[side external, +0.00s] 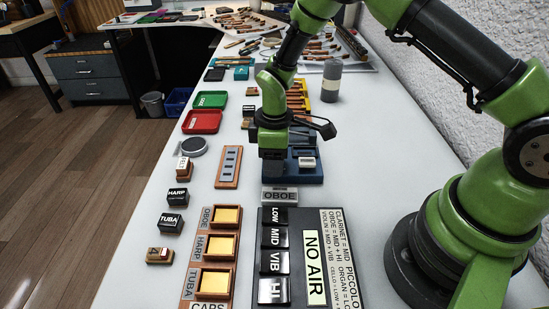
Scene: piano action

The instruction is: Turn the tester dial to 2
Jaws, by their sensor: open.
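My gripper (273,158) points down at the middle of the table, over the left part of a dark blue device (312,179). Its jaws are open, though the gap between the fingers is hard to see from here. The blue device has a small pale panel (307,162) on its right part. I cannot make out a dial or its numbers; the left part of the device is hidden behind my gripper. I cannot tell whether the fingers touch anything.
A grey OBOE block (279,196) and a black panel with a lit NO AIR sign (314,266) lie in front. A wooden strip (229,167), red tray (202,122), green tray (210,100) and labelled blocks are left. A grey cylinder (331,80) stands behind right.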

